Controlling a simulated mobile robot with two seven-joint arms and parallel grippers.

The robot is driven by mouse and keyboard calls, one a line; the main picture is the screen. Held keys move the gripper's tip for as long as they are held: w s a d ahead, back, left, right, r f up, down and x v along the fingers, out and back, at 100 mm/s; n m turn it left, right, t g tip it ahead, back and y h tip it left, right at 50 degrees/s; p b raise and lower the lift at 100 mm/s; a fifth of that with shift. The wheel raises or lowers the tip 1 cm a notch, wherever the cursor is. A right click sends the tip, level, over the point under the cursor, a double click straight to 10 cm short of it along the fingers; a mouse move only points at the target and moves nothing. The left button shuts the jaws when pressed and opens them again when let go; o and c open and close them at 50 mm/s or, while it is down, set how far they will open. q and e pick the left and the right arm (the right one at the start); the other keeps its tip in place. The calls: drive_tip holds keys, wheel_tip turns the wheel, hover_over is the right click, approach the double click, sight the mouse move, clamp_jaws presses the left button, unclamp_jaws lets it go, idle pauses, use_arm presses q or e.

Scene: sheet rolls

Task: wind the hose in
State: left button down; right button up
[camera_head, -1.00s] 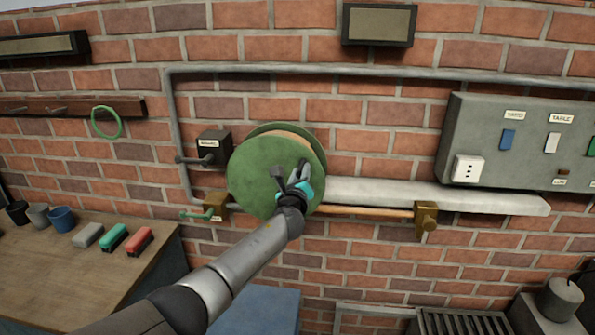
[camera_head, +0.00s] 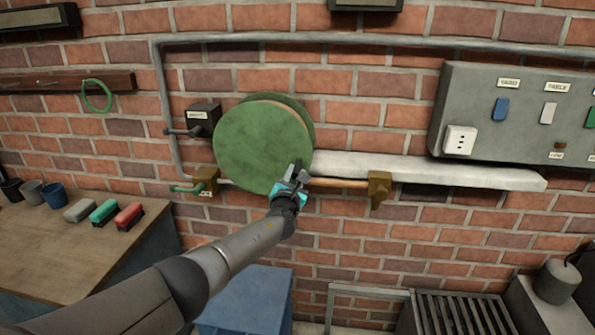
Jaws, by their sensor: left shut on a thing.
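The green hose reel (camera_head: 258,145) is mounted on the brick wall, its round face toward me. My left gripper (camera_head: 294,178) is at the reel's lower right rim, shut on the dark crank handle (camera_head: 305,175), which its fingers partly hide. The orange-brown hose (camera_head: 338,183) runs right from behind the reel to a brass end piece (camera_head: 379,188), just below the pale ledge. My right gripper is not in view.
A brass tap (camera_head: 205,180) and a dark wall box with a lever (camera_head: 201,119) are left of the reel. A grey panel (camera_head: 470,85) is on the right. A workbench (camera_head: 60,235) with cups and blocks stands left; a blue box (camera_head: 245,300) stands below.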

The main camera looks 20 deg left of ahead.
use_arm(q)
drive_tip(key=s+a+f+m+b, duration=0.2)
drive_tip(key=a+f+m+b, duration=0.4)
drive_tip(key=m, duration=0.9)
drive_tip(key=shift+s+a+f+m, duration=0.35)
drive_tip(key=shift+a+f, duration=1.25)
drive_tip(key=shift+a, duration=1)
drive_tip(key=c, duration=0.8)
unclamp_jaws()
drive_tip(key=shift+a, duration=0.1)
drive_tip(key=shift+o, duration=0.6)
